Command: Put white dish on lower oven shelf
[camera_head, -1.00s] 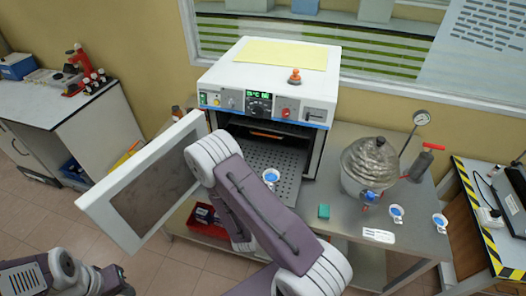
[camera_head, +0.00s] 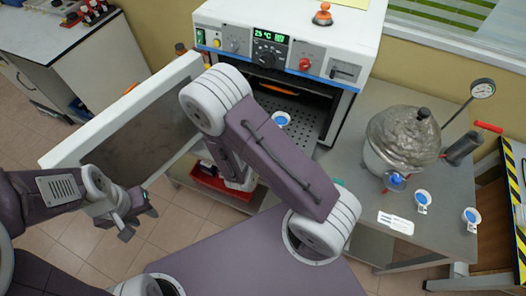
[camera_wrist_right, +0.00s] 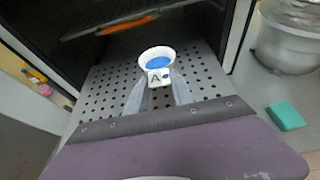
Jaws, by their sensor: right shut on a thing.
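The white dish (camera_wrist_right: 157,58), with blue contents and a tab marked A, is between the fingertips of my right gripper (camera_wrist_right: 157,88). It is over the perforated lower oven shelf (camera_wrist_right: 105,92); whether it touches the shelf I cannot tell. In the head view the dish (camera_head: 282,118) shows over the shelf (camera_head: 308,112), beside my right arm, which hides the right gripper. The oven (camera_head: 285,42) is open, its white door (camera_head: 130,125) swung out to the left. My left gripper (camera_head: 140,222) is open and empty, below the door.
An upper rack (camera_wrist_right: 118,24) with an orange front strip is above the lower shelf. A green block (camera_wrist_right: 286,116) lies right of the oven.

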